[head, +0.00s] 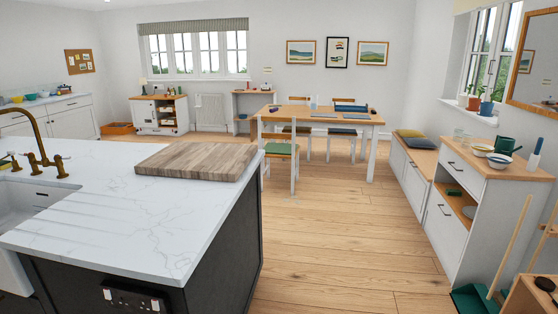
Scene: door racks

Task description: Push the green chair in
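The green chair (280,149) has a green seat and white legs. It stands on the near side of the wooden dining table (340,118), towards the table's left end. Its seat sticks out from the table towards me. Neither of my grippers is in view.
A white-topped island (120,216) with a wooden chopping board (196,162) fills the near left. Other chairs stand at the table, one with a dark blue seat (343,132). A white cabinet (478,215) and a bench (415,158) line the right. The wooden floor between is clear.

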